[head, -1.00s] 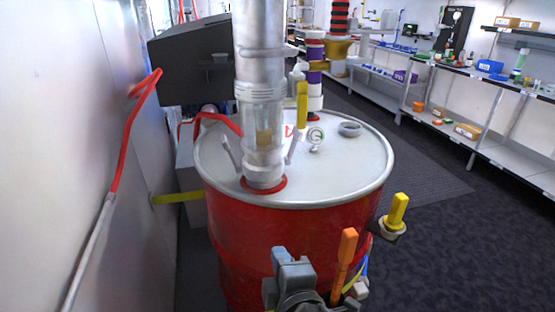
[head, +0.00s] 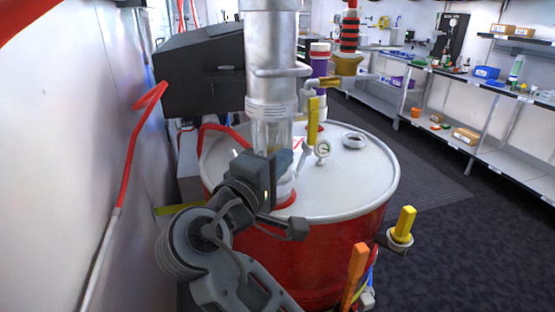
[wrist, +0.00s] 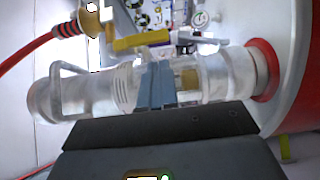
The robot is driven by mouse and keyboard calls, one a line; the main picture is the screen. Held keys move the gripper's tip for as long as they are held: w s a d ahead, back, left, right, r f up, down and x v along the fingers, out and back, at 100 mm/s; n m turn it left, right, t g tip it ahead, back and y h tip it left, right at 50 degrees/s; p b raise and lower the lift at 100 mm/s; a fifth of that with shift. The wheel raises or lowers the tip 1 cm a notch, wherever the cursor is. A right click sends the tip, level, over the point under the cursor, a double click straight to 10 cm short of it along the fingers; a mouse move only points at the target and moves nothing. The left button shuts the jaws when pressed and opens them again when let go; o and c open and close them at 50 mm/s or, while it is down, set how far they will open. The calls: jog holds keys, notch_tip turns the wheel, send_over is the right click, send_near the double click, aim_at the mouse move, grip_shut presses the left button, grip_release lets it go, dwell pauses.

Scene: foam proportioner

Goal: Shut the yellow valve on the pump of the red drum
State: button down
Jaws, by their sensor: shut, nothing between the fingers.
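The red drum (head: 310,262) stands upright with a pale lid (head: 345,185). A thick silver and clear pump tube (head: 270,85) rises from its lid; it lies sideways in the wrist view (wrist: 215,80). A yellow valve handle (head: 314,120) stands upright just right of the tube. It shows beyond the tube in the wrist view (wrist: 142,41). My gripper (head: 286,163) is shut and empty, in front of the tube's lower part. Its blue-grey fingers (wrist: 155,86) overlap the tube in the wrist view; I cannot tell whether they touch it. The yellow handle is apart from the fingers.
Another yellow handle (head: 404,223) and an orange handle (head: 355,272) stand low at the drum's right front. A small gauge (head: 322,149) is beside the pump. A grey wall with a red hose (head: 130,150) is close on the left. The floor at right is open before the shelves.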

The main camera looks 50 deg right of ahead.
aim_at(311, 142)
jog(key=w+d+p, duration=0.1)
jog(key=d, duration=0.5)
jog(key=shift+d, duration=0.35)
jog(key=shift+s+d+f+n+h, duration=0.1)
jog(key=shift+d+f+n+h, duration=0.2)
jog(key=shift+n+h, duration=0.1)
jog(key=shift+s+d+f+n+t+h+b, duration=0.25)
jog(key=shift+s+d+n+t+h+b, duration=0.25)
jog(key=shift+n, duration=0.3)
jog(key=s+d+r+n+t+b, duration=0.2)
jog(key=d+n+t+b, duration=0.1)
jog(key=n+t+b, duration=0.2)
jog(key=s+d+r+n+t+b, duration=0.2)
jog(key=d+n+t+b, duration=0.2)
jog(key=n+t, duration=0.4)
jog(key=shift+s+d+n+t+b, duration=0.15)
jog(key=shift+s+n+t+b, duration=0.3)
jog(key=shift+n, duration=2.15)
jog(key=shift+w, duration=0.1)
